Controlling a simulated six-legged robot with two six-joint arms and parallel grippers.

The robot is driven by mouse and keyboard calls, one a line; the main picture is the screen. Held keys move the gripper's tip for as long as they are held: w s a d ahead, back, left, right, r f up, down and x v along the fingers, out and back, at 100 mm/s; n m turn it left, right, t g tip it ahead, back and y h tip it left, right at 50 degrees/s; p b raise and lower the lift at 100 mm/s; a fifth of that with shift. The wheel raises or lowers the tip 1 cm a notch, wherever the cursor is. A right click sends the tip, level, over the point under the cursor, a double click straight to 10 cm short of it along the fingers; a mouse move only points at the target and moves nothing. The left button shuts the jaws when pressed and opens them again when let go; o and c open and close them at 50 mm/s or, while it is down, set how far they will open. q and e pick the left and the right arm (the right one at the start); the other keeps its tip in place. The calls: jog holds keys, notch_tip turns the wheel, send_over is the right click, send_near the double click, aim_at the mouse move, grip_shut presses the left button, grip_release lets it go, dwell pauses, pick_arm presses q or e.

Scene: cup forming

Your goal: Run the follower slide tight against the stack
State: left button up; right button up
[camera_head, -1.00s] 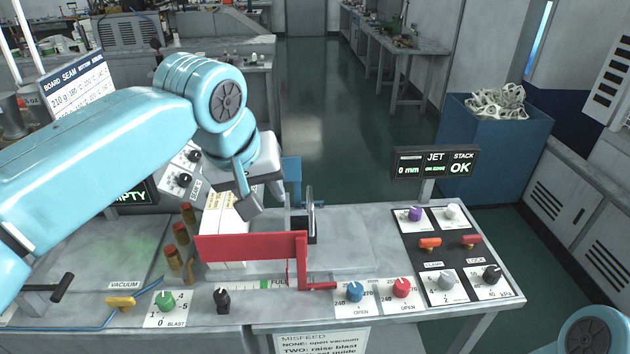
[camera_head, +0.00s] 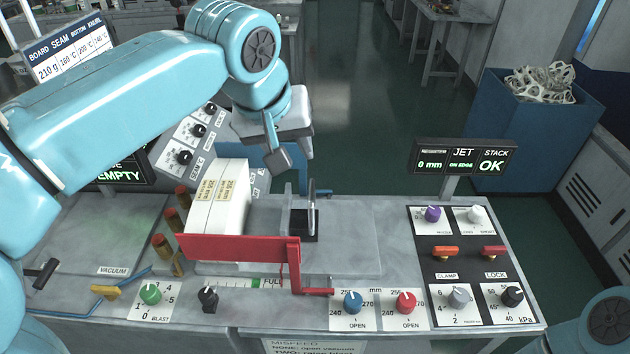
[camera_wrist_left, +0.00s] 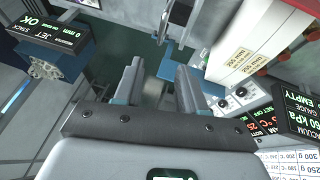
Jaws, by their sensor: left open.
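The stack (camera_head: 232,198), white blanks with printed labels, stands on the bench behind a red guide bar (camera_head: 238,249). It also shows at the upper right of the left wrist view (camera_wrist_left: 245,45). To its right, apart from it, is a black block with an upright thin grey plate (camera_head: 304,224), which looks like the follower slide. My left gripper (camera_head: 279,155) is open and empty, above and behind the bench's back edge, right of the stack's top. In the left wrist view its two fingers (camera_wrist_left: 158,86) are spread. My right gripper is out of view.
Brown cylinders (camera_head: 163,246) stand left of the stack.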

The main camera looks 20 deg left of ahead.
aim_at(311, 192)
pick_arm(q)
jog(key=x, duration=0.5)
jog(key=p+x, duration=0.1)
jog(key=x, duration=0.9)
jog(key=shift+s+a+f, duration=0.1)
jog(key=shift+a, duration=0.15)
jog(key=shift+d+f, duration=0.15)
jog(key=shift+f, duration=0.1)
jog(key=shift+w+a+f, duration=0.15)
jog(key=shift+w+a, duration=0.05)
jog(key=shift+w, duration=0.05)
jog(key=shift+d, duration=0.1)
grip_shut()
